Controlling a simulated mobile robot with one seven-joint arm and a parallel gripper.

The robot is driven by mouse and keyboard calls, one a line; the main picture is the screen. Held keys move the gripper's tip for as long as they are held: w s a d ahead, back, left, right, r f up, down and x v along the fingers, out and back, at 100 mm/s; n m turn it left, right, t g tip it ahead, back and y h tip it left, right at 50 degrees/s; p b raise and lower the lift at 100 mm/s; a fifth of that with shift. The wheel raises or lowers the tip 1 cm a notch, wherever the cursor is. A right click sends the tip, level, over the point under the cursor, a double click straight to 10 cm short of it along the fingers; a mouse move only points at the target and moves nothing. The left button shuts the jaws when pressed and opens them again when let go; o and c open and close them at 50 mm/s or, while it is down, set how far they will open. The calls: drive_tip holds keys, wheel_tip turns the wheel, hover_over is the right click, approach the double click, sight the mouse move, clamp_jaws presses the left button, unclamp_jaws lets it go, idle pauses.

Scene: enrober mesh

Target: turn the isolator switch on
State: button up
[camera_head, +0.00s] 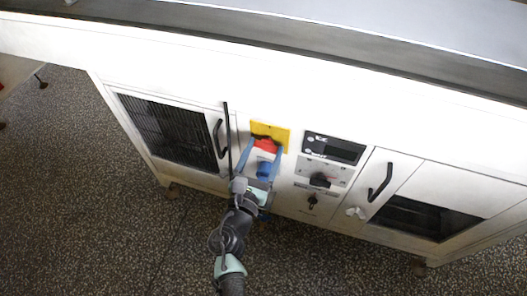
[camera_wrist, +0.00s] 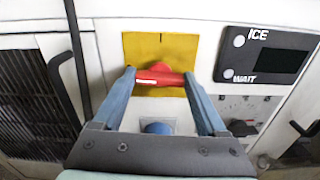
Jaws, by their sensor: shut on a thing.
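The isolator switch is a red handle (camera_wrist: 160,75) on a yellow plate (camera_wrist: 150,50) in the wrist view. The handle lies roughly crosswise, slightly tilted, and a dark mark shows at the plate's top edge. In the head view the red handle (camera_head: 265,145) sits below the visible part of the yellow plate (camera_head: 270,131). My gripper (camera_wrist: 160,77) has its two blue fingers on either side of the handle and is shut on its ends. It also shows in the head view (camera_head: 264,147), reaching up to the front panel. The fingertips partly hide the handle's ends.
A blue round knob (camera_wrist: 158,128) sits below the plate, between my fingers. To the right are a dark display panel (camera_head: 334,148) and a black rotary switch (camera_head: 320,180). Black door handles stick out at left (camera_head: 220,138) and right (camera_head: 380,182).

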drive_tip(key=shift+f+m+b, duration=0.15)
drive_tip(key=shift+m+b, duration=5.6)
drive_tip(key=shift+m, duration=2.85)
drive_tip(key=o, duration=1.3)
drive_tip(key=v, duration=1.3)
drive_tip(key=shift+p, duration=0.4)
